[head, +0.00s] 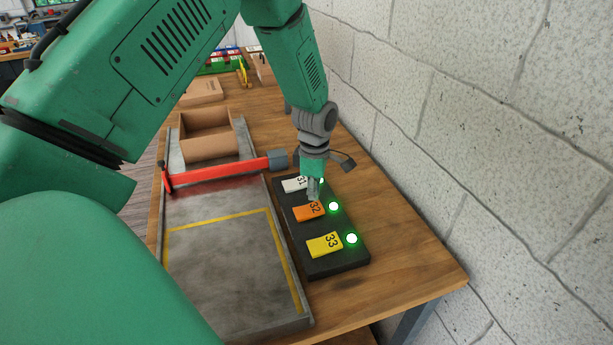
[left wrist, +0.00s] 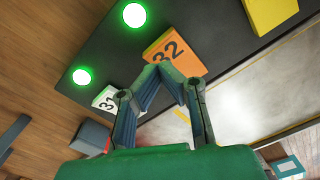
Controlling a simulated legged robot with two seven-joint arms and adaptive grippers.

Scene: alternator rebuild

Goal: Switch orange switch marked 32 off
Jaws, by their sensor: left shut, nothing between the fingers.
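The orange switch marked 32 (head: 309,213) is the middle one on a dark switch panel (head: 328,264), and the round green light (head: 333,206) beside it is lit. My left gripper (head: 313,195) is shut and empty, its fingertips at or just above the far edge of the orange switch; I cannot tell whether they touch. In the left wrist view the orange switch (left wrist: 177,50) lies just beyond the closed fingertips (left wrist: 176,72). My right gripper is not in view.
The white switch 31 (head: 293,185) and the yellow switch 33 (head: 324,245) flank the orange one; their lights are green. A grey tray (head: 228,290) lies left, with a red bar (head: 220,172) and a cardboard box (head: 207,150) beyond. A block wall (head: 480,130) stands right.

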